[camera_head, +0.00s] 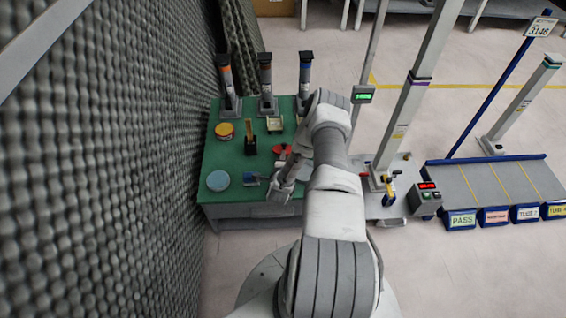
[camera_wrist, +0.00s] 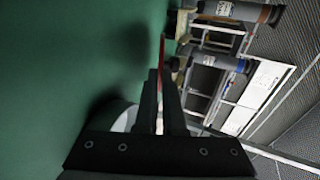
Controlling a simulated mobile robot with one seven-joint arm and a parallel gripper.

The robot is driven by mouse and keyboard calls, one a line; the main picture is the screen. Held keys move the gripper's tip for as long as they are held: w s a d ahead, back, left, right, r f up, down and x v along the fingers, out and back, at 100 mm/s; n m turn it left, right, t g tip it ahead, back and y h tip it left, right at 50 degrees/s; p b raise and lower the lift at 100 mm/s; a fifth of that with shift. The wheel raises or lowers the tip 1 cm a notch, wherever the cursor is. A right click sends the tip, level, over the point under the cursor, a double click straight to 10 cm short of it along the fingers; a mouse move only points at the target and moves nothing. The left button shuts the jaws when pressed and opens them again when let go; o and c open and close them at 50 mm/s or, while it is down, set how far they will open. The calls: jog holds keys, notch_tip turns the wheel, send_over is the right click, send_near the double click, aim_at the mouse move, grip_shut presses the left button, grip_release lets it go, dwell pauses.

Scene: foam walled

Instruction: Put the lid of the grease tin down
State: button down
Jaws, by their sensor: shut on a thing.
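A red disc, which I take for the lid (camera_head: 281,149), shows over the right part of the green table in the head view, just past my gripper (camera_head: 287,157). In the wrist view my gripper (camera_wrist: 161,74) is shut on it, and the lid (camera_wrist: 162,50) appears edge-on as a thin red strip, roughly level with the table. A dark shadow lies on the green surface beside it, so it seems held above the table. A round orange tin with a yellow top (camera_head: 224,131), likely the grease tin, stands at the table's left.
Several dispensers (camera_head: 265,85) line the back. A foam wall (camera_head: 120,150) borders the left. Bare surface lies between these objects.

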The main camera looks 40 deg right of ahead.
jog(key=shift+f, duration=0.85)
jog(key=shift+f, duration=0.15)
jog(key=c, duration=1)
grip_release()
